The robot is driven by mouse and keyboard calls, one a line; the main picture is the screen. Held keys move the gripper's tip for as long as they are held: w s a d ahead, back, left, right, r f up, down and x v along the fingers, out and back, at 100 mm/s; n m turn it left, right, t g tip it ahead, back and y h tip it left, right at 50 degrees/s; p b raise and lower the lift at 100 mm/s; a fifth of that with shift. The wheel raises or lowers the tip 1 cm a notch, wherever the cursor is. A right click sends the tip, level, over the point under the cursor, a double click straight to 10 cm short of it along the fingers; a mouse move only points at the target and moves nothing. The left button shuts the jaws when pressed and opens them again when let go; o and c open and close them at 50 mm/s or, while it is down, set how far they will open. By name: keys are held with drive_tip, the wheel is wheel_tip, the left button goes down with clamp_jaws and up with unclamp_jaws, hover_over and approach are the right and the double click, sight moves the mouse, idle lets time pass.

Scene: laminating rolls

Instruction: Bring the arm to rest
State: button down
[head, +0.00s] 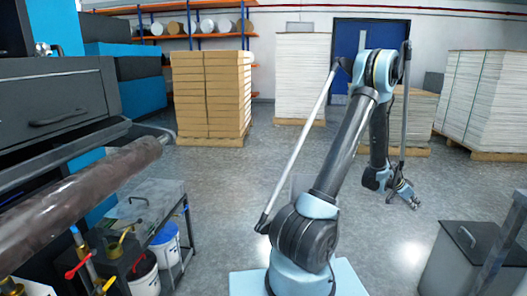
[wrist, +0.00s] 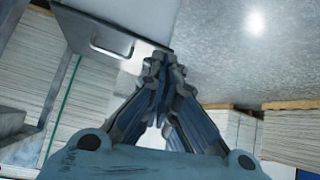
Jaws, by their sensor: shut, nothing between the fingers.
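My gripper (head: 411,202) hangs at the end of my bent arm at the right of the head view, above the open floor. In the wrist view, my gripper (wrist: 163,62) has its fingers together at the tips, with nothing held between them. The arm rises from its base to a high elbow, and the forearm points down. No object touches the gripper in either view.
A dark machine with a long roller (head: 85,190) stands at the left, by a cart (head: 150,205) with buckets. A grey lidded bin (head: 462,250) is at the lower right. Pallets of boxes (head: 210,95) and paper stacks (head: 487,100) stand behind. The middle floor is clear.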

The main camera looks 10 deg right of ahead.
drive_tip(key=w+a+r+n+t+y, duration=0.1)
drive_tip(key=w+a+r, duration=0.25)
drive_tip(key=a, duration=0.25)
drive_tip(key=w+a+r+n, duration=0.2)
drive_tip(key=a+r, duration=0.2)
drive_tip(key=a, duration=0.1)
drive_tip(key=w+a+r+n+t+y, duration=0.1)
drive_tip(key=w+a+r, duration=0.15)
drive_tip(key=a, duration=0.35)
drive_tip(key=s+a+r+n+t+y, duration=0.1)
drive_tip(key=a+r+n, duration=0.15)
drive_tip(key=a, duration=0.65)
drive_tip(key=a+r+n+y, duration=0.15)
drive_tip(key=a+r, duration=0.25)
drive_tip(key=a, duration=0.5)
drive_tip(key=s+a+r+n+y, duration=0.15)
drive_tip(key=s+a, duration=0.25)
drive_tip(key=a, duration=0.4)
drive_tip(key=s+a+n, duration=0.3)
drive_tip(key=a, duration=0.5)
drive_tip(key=s+a+f+n+y, duration=0.3)
drive_tip(key=s+a+n, duration=0.3)
drive_tip(key=s+a, duration=0.7)
drive_tip(key=shift+s+f, duration=0.35)
drive_tip(key=shift+f, duration=0.25)
drive_tip(key=shift+a, duration=0.1)
